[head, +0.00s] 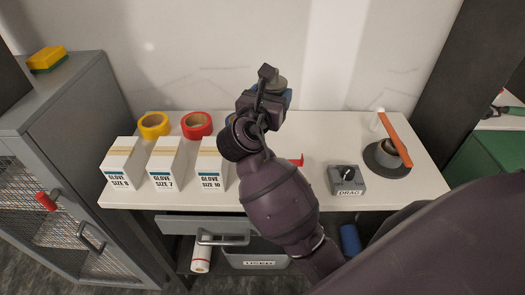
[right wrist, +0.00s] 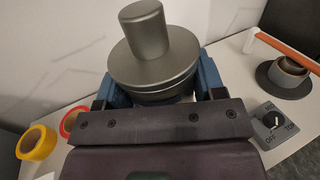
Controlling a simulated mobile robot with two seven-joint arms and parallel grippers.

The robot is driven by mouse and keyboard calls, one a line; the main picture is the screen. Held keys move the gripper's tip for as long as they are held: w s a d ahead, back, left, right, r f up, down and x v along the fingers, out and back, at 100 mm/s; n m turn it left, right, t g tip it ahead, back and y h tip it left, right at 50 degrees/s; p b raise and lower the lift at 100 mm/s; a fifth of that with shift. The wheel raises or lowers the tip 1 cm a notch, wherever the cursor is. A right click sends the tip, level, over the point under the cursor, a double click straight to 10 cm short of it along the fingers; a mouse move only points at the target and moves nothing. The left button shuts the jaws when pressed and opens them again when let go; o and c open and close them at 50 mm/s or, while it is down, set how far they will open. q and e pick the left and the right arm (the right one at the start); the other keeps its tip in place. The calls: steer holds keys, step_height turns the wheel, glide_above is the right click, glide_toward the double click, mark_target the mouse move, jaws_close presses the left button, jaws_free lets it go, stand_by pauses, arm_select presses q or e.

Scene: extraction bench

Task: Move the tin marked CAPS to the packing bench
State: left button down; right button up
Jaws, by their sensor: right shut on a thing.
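My right gripper (head: 270,95) is above the back middle of the white bench (head: 335,130), shut on a round grey metal tin (head: 280,83). In the right wrist view the tin (right wrist: 150,75) is wide and flat-topped, with a narrower cylinder standing on its lid. The blue fingers (right wrist: 160,92) grip its sides, and the gripper body hides its lower part. No CAPS marking shows on the visible side. My left gripper is not in view.
Three glove boxes (head: 166,165), yellow tape (head: 154,125) and red tape (head: 197,125) stand left on the bench. A grey switch box (head: 346,180) and a round dark stand (head: 386,159) are right. A drawer (head: 205,226) is below.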

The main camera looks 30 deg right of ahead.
steer(key=shift+s+d+f+b, duration=0.15)
steer(key=shift+f+b, duration=0.85)
steer(key=shift+f, duration=4)
steer(key=shift+d+f+b, duration=0.1)
steer(key=shift+f+b, duration=0.85)
steer(key=shift+f, duration=4)
steer(key=o, duration=1.2)
steer(key=shift+o, duration=0.2)
steer(key=shift+a, duration=0.1)
